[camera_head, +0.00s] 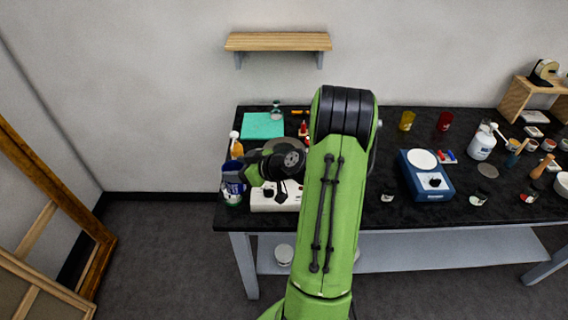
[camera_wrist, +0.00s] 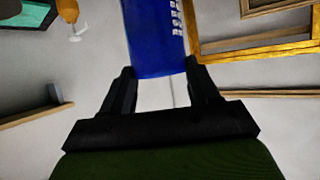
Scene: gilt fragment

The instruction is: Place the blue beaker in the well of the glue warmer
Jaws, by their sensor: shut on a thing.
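The blue beaker (camera_wrist: 155,35) is between the two black fingers of my gripper (camera_wrist: 160,70) in the wrist view, with pale markings on its right side. In the head view the beaker (camera_head: 232,172) is at the left end of the black table, and my gripper (camera_head: 247,175) is shut on it from the right. A white box with dark parts on top (camera_head: 262,204), likely the glue warmer, is just right of the beaker. My wrist and arm cover much of it, and its well cannot be made out.
An orange bottle (camera_head: 237,149) and a teal mat (camera_head: 263,126) are behind the beaker. A blue device with a white round plate (camera_head: 425,190) is right of my arm. Several jars and bottles fill the table's right side. A wooden shelf (camera_head: 278,41) hangs above.

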